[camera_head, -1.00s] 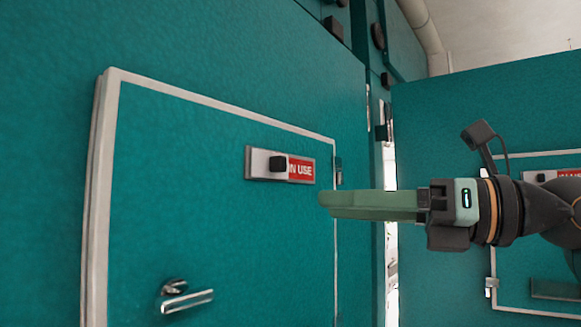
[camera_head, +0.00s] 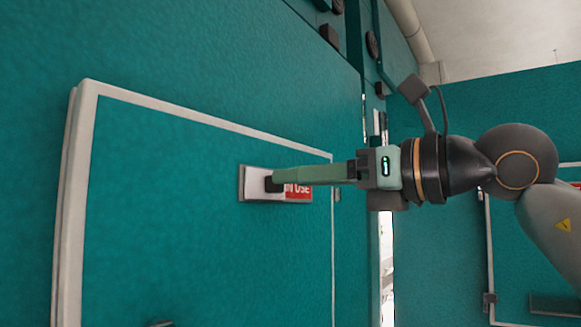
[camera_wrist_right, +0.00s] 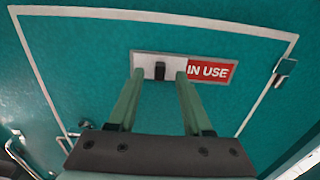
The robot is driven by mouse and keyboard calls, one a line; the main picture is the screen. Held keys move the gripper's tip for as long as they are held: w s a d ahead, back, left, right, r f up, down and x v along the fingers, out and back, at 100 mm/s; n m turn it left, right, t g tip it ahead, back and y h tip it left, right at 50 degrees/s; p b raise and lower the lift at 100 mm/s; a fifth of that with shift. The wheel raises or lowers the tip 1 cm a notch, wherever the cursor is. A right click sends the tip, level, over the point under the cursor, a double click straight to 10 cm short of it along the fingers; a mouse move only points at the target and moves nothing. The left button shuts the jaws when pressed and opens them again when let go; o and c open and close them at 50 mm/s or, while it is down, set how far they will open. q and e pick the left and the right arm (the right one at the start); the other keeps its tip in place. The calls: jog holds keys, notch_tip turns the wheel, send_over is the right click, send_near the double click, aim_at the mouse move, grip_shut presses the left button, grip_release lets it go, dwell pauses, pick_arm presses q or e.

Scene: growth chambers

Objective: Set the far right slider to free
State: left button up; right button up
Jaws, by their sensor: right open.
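A slider sign (camera_head: 250,184) is on the teal door in front of me: a pale metal plate with a black knob and a red IN USE label (camera_wrist_right: 209,71) showing on its right part. The black knob (camera_wrist_right: 160,70) sits left of the label. My right gripper (camera_head: 280,180) reaches in from the right, its fingers overlapping the sign in the head view. In the right wrist view, its open fingers (camera_wrist_right: 161,76) straddle the knob, one tip on each side, with gaps visible. Contact with the plate cannot be told. My left gripper is not in view.
The door has a pale frame (camera_head: 80,180) and a small metal fitting (camera_wrist_right: 285,67) at its edge. Another red label (camera_head: 576,185) shows partly at the head view's right edge, behind my arm. A teal wall (camera_head: 440,250) stands to the right.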

jog(key=shift+x, duration=1.25)
grip_shut()
dwell(0.5)
